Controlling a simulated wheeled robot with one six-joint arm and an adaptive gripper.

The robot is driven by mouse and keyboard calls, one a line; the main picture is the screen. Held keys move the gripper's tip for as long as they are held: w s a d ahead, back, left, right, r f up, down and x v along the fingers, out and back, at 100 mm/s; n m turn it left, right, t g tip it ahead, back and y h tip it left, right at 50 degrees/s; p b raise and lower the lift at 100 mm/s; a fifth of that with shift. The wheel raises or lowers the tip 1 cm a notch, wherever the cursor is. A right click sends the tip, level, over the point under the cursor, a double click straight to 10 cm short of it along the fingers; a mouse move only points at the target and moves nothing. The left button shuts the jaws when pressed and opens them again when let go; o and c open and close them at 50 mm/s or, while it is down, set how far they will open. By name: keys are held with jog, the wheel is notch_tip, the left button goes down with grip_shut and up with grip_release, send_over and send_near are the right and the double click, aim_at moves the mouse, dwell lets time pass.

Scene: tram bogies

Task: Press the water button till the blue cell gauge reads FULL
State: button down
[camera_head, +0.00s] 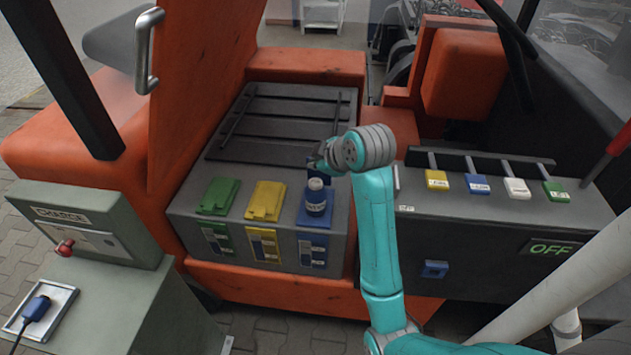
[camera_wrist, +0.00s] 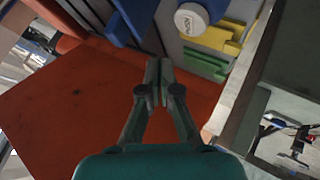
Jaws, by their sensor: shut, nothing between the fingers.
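A blue bottle-like unit (camera_head: 316,203) with a white top stands on the blue cell, the right of the three coloured cells. In the wrist view its round white cap (camera_wrist: 190,21) bears small lettering that I cannot read surely; it may be the water button. The blue cell gauge (camera_head: 312,250) is on the front face below; its reading is too small to tell. My gripper (camera_head: 316,160) is above and behind the bottle, apart from it as far as I can see. In the wrist view my gripper (camera_wrist: 159,86) is shut and empty, with the cap beyond its tips.
A green cell lid (camera_head: 219,195) and a yellow cell lid (camera_head: 265,200) lie left of the blue cell. An orange raised panel (camera_head: 195,90) stands at the left. A grey charge box (camera_head: 85,222) is at far left. A lever panel (camera_head: 470,215) reading OFF is at right.

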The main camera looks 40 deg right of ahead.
aim_at(313, 179)
jog(key=shift+f, duration=1.5)
jog(key=shift+f, duration=0.15)
jog(key=shift+f, duration=0.25)
jog(key=shift+f, duration=0.9)
dwell(1.5)
jog(key=shift+r, duration=1.3)
jog(key=shift+r, duration=2.5)
